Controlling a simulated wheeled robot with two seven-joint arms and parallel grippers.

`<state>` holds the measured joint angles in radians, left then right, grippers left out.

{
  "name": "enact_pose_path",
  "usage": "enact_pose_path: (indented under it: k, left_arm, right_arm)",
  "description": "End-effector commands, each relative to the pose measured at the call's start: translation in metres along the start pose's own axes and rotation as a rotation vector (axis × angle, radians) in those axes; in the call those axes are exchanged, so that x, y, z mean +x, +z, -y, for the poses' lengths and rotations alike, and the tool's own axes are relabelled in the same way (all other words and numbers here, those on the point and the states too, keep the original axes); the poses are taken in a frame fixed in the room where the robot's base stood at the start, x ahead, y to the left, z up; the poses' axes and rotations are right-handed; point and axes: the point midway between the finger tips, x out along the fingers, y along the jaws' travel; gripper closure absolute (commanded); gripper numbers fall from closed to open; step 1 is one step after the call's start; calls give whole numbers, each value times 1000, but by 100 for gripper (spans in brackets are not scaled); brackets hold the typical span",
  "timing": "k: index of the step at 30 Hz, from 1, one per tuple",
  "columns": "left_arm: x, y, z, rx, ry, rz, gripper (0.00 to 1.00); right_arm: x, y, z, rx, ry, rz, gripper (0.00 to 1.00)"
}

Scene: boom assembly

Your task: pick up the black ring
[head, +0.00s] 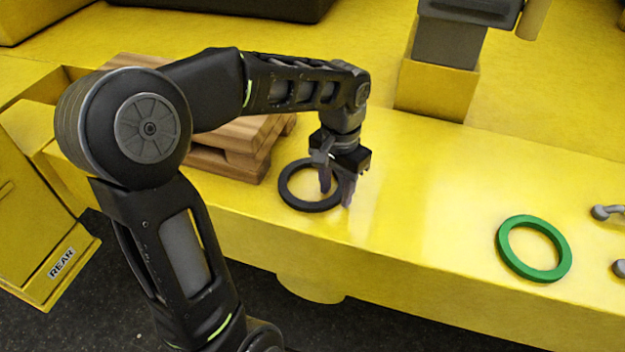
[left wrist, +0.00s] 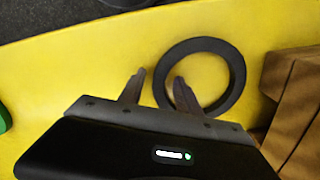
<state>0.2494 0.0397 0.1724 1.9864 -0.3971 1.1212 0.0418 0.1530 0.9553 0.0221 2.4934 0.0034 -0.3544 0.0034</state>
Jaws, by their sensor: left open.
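The black ring (head: 290,197) lies flat on the yellow surface in the head view, just right of the wooden stack. My left gripper (head: 337,195) is above the ring's right side, fingers pointing down and apart. In the left wrist view the ring (left wrist: 237,75) lies beyond the open fingers (left wrist: 158,84). One finger overlaps the ring's near-left part in that picture, and the other is outside it. I cannot tell whether a finger touches the ring. Nothing is held. My right gripper is not in view.
A green ring (head: 564,262) lies on the yellow surface (head: 430,220) at the right, near grey metal parts (head: 606,212). The wooden stack (head: 235,160) stands close to the black ring and also shows in the left wrist view (left wrist: 290,105). The surface's front edge drops to dark floor.

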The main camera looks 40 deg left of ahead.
Motion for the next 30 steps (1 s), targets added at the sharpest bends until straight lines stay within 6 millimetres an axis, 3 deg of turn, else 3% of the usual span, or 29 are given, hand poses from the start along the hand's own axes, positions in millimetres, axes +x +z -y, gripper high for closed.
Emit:
enact_pose_path:
  k: [20,30]
  left_arm:
    - [6,0,0,0,0,-1,60]
    - [6,0,0,0,0,-1,88]
  right_arm:
    - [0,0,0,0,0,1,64]
    - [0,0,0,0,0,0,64]
